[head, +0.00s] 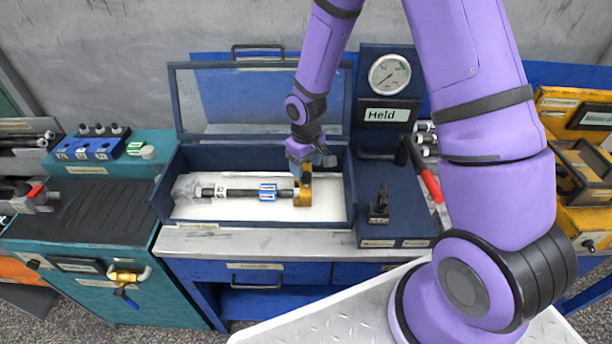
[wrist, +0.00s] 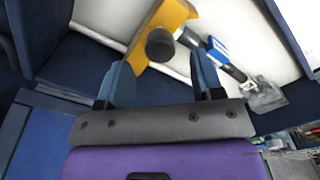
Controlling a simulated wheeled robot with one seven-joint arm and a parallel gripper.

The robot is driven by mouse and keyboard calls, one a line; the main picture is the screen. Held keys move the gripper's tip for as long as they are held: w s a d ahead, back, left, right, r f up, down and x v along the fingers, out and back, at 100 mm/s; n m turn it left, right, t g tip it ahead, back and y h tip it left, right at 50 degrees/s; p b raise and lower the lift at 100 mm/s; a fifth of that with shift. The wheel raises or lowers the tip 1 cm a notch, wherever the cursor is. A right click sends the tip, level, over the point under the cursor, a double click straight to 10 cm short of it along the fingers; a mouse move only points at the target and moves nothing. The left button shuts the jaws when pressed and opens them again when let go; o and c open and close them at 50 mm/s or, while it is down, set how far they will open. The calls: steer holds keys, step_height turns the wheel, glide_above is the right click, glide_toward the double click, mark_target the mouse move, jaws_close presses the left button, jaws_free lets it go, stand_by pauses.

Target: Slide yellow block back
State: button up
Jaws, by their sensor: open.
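The yellow block (head: 303,190) stands at the right end of a dark rod (head: 240,193) that carries a blue sleeve (head: 267,192). Both are inside an open blue box (head: 355,205) with a white floor. In the wrist view the yellow block (wrist: 170,22) has a dark round end facing me, and the blue sleeve (wrist: 217,48) lies to its right. My gripper (head: 318,160) is over the box's right part, close to the block. In the wrist view my gripper's fingers (wrist: 160,75) are apart, with the block just beyond them. Whether they touch it, I cannot tell.
The box's clear lid (head: 245,100) stands open behind. A pressure gauge (head: 389,75) and a red-handled lever (head: 425,175) stand to the right. A teal cabinet (head: 100,215) is at left. The grey bench edge (head: 270,242) in front is clear.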

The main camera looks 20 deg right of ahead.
mark_target(306, 174)
steer(key=shift+f, duration=2.3)
steer(key=shift+c, duration=0.4)
